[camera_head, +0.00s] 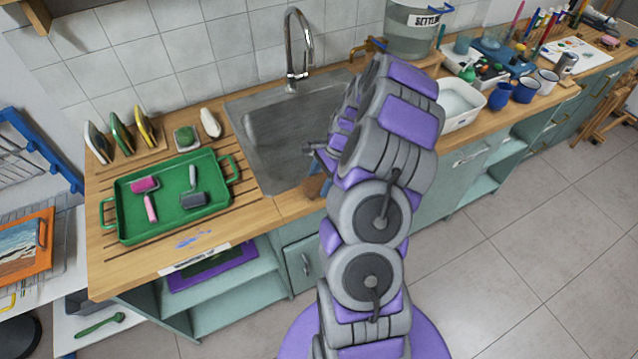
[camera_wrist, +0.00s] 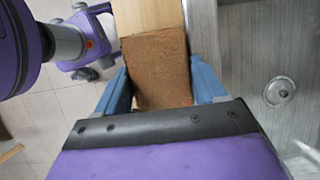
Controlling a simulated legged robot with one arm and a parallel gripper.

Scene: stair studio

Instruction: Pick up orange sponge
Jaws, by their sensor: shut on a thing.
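The orange sponge (camera_wrist: 155,68) shows in the wrist view as a brown-orange, rough-textured block. It sits between the two blue fingers of my gripper (camera_wrist: 162,88), which is shut on it. In the head view a brown-orange patch of the sponge (camera_head: 314,187) shows at the counter's front edge, just in front of the sink. My arm covers much of the gripper there. I cannot tell whether the sponge still touches the counter.
The grey sink (camera_head: 280,135) lies beside the sponge; its drain (camera_wrist: 279,91) shows in the wrist view. A green tray (camera_head: 130,215) with rollers stands on the wooden counter (camera_head: 240,215) at left. A white basin (camera_head: 460,100) stands at right. Open tiled floor (camera_head: 520,240) lies in front.

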